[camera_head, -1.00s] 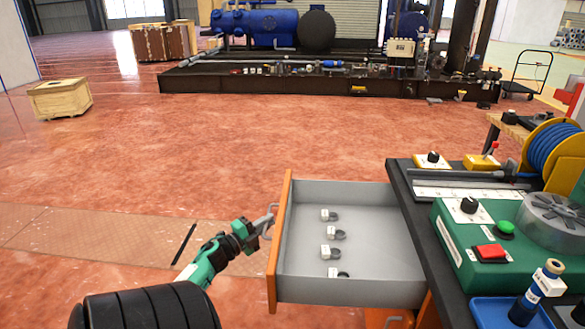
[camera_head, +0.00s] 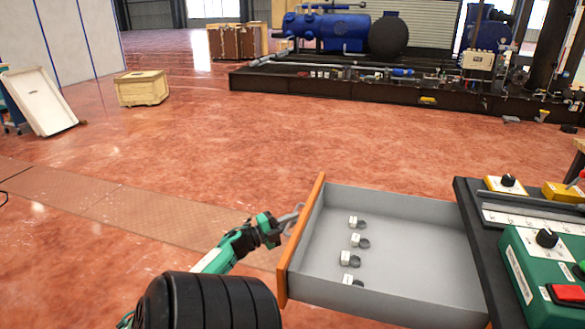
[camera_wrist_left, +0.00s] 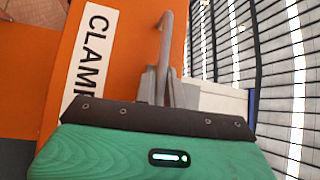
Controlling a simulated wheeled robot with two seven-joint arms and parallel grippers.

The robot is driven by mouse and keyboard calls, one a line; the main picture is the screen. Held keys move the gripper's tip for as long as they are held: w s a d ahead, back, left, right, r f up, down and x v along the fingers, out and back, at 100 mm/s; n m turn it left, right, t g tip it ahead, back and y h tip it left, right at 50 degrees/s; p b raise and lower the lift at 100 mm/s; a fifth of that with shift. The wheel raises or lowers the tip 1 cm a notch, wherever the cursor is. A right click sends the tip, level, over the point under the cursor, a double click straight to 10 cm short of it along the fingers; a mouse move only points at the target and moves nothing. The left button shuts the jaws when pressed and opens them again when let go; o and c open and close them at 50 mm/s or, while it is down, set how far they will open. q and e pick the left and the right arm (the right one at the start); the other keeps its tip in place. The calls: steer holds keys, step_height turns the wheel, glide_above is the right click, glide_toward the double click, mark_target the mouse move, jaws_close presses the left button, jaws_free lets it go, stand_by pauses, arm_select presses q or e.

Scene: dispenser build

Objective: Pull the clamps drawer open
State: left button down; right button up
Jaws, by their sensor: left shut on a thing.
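The clamps drawer (camera_head: 400,217) is a grey box with an orange front (camera_head: 301,240), standing well out from the bench with its inside in view. Several small clamps (camera_head: 355,240) with white tags lie in a row in it. My left gripper (camera_head: 291,217) is at the outer side of the orange front, shut on the drawer handle. The left wrist view shows the grey handle (camera_wrist_left: 167,45) between the fingers (camera_wrist_left: 161,88), beside a white label reading "CLAM", cut off by my gripper (camera_wrist_left: 92,50). My right gripper is not in view.
The dark bench (camera_head: 480,235) at the right carries a green control box (camera_head: 535,270) with a black knob and a red button. The floor left of the drawer is open. A wooden crate (camera_head: 141,88) and a leaning white panel (camera_head: 45,102) stand farther back.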

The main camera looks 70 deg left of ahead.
arm_select(q)
steer(key=c, duration=1.5)
jaws_free()
steer(key=shift+s, duration=0.1)
steer(key=s+d+f, duration=0.1)
steer(key=s+f, duration=0.1)
steer(key=s, duration=1.1)
steer(key=shift+s, duration=0.25)
steer(key=shift+s+d, duration=0.1)
